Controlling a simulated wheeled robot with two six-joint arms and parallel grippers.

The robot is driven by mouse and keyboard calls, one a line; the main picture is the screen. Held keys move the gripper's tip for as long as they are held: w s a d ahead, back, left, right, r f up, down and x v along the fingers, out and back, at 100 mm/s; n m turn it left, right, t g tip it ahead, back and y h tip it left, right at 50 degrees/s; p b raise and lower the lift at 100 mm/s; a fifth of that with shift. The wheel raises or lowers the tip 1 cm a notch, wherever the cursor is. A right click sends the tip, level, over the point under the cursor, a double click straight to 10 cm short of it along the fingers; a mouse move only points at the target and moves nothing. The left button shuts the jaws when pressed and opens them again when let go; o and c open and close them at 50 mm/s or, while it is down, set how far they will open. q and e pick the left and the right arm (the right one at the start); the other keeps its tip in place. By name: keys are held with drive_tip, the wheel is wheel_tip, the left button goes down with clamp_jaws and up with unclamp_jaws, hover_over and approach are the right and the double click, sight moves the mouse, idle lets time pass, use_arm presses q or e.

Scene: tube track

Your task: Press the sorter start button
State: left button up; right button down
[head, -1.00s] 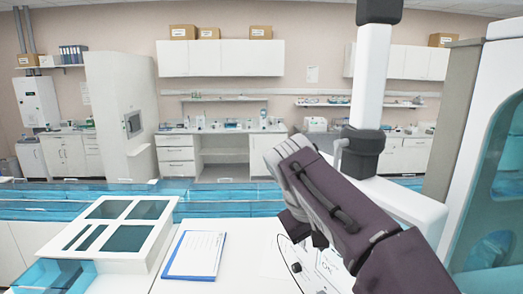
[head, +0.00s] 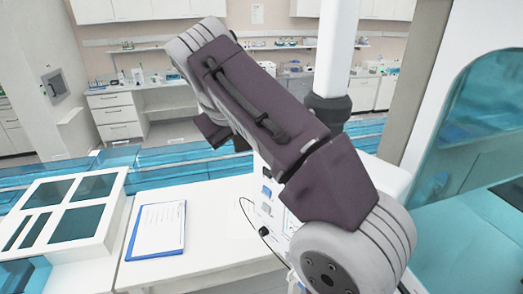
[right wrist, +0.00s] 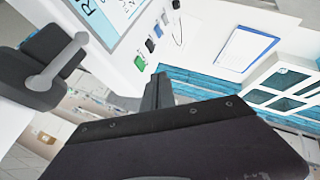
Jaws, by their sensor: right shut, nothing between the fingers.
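The sorter's white front panel (right wrist: 125,50) shows at the upper left of the right wrist view. A row of small parts runs along its edge: a green button (right wrist: 139,63), a black one (right wrist: 150,45) and a blue one (right wrist: 158,31). No label marks which is the start button. In the head view the panel (head: 257,208) is partly covered by my right arm. My right gripper (right wrist: 158,92) is shut and empty, just below the green button in the wrist view and apart from it in the picture. It shows dark in the head view (head: 222,134). My left gripper is not in view.
A clipboard (head: 157,229) lies on the white bench, left of the panel. A white rack with dark windows (head: 98,172) stands farther left. Blue transparent track (head: 170,180) runs behind. A dark cable (head: 243,210) hangs near the panel. A tall tinted cabinet (head: 470,130) stands at right.

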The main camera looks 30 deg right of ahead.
drive_tip(key=w+d+f+p, duration=0.1)
drive_tip(key=w+d+f, duration=0.4)
drive_tip(key=d+f, duration=0.2)
drive_tip(key=shift+d+f+p, duration=0.35)
drive_tip(key=shift+d+f, duration=0.05)
drive_tip(key=shift+f, duration=0.05)
drive_tip(key=shift+w, duration=0.2)
